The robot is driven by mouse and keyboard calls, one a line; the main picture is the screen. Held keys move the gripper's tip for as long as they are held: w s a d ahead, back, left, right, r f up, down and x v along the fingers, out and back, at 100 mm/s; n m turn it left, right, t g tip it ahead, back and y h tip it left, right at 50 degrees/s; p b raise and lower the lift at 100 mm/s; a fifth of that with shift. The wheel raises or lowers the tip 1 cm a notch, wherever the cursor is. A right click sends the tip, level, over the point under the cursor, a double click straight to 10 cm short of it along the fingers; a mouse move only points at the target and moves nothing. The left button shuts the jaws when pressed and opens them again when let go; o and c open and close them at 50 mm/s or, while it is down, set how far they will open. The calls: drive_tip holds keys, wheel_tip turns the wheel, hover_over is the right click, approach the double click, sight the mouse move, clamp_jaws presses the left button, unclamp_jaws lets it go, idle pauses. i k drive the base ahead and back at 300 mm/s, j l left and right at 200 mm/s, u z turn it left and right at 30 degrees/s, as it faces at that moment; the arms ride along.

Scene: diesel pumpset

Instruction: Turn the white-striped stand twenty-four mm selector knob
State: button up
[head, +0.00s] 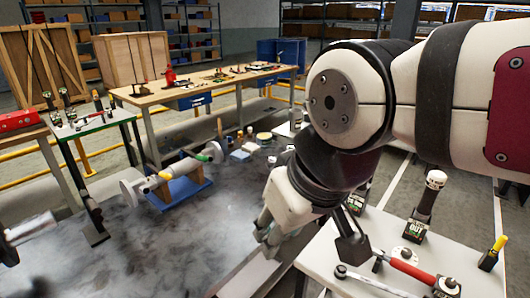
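I cannot pick out the white-striped stand's selector knob for certain. A black stand with a white cap (436,180) and a small label rises from the white table (318,258) at the right; I cannot tell whether it has white stripes. Another labelled stand (357,198) shows partly behind my arm. My gripper (266,236) points down near the left edge of this table, left of both stands. Its grey fingers are partly covered by my wrist, and nothing is clearly seen between them.
A red-handled tool (410,268) and a yellow-topped black piece (494,252) are on the white table. A shaft with a yellow part (165,174) sits on a blue block at the left. A small table (95,123) holds more stands. A wooden workbench (205,85) stands behind.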

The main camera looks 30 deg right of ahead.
sight(406, 253)
drive_tip(key=j+z, duration=0.2)
drive_tip(key=z, duration=0.2)
drive_tip(key=j+z, duration=0.2)
drive_tip(key=z, duration=0.2)
drive_tip(key=j+z, duration=0.2)
drive_tip(key=z, duration=0.25)
drive_tip(key=i+z, duration=0.15)
drive_tip(key=z, duration=0.45)
drive_tip(key=k, duration=0.5)
drive_tip(key=i+j, duration=0.1)
drive_tip(key=l, duration=0.2)
drive_tip(key=i+u, duration=0.1)
